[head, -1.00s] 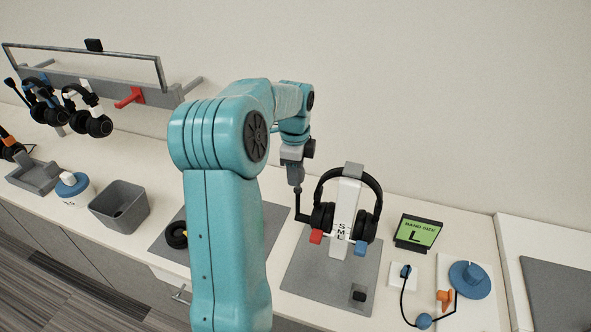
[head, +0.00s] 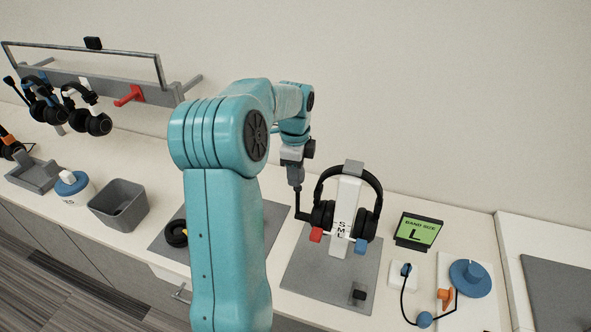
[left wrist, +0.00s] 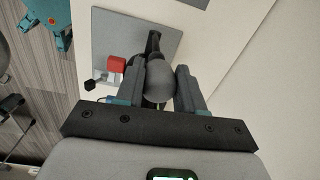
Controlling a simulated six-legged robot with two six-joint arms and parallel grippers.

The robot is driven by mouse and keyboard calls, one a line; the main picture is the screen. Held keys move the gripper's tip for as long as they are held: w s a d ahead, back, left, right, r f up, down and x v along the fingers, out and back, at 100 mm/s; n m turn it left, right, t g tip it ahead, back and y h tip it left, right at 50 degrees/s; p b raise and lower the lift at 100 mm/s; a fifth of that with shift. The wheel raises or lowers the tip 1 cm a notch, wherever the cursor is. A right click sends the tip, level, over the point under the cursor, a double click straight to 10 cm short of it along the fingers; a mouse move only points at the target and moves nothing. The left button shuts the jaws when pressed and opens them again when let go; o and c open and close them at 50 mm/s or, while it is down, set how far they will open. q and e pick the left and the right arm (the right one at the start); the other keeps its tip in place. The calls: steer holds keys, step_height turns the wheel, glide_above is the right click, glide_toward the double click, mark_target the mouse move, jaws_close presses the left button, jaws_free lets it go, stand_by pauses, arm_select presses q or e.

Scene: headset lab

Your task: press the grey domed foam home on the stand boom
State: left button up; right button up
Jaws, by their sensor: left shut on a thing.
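The grey domed foam (left wrist: 161,82) shows as a rounded dome between the fingers of my left gripper (left wrist: 162,88) in the left wrist view. The gripper is shut on it. In the head view my left gripper (head: 295,182) points down over the upright part of the thin black boom (head: 298,204), at the left of the headset (head: 322,216) on the white stand (head: 346,205). The fingers hide the boom's tip in the head view, so I cannot tell how far the foam sits on it. My right gripper is not in view.
The stand has a red knob (head: 316,235) and a blue knob (head: 361,246) and is on a grey mat (head: 318,285). A small black block (head: 358,294) lies at the mat's front. A size sign (head: 419,232) stands at right; a grey bin (head: 119,204) stands at left.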

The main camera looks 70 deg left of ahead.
arm_select(q)
steer(key=shift+f+b, duration=0.8)
steer(key=shift+f, duration=0.4)
steer(key=o, duration=1.1)
steer(key=shift+r, duration=0.1)
steer(key=r, duration=1.6)
steer(key=shift+s+d+r, duration=0.1)
steer(key=shift+s+d, duration=0.15)
steer(key=shift+d, duration=0.1)
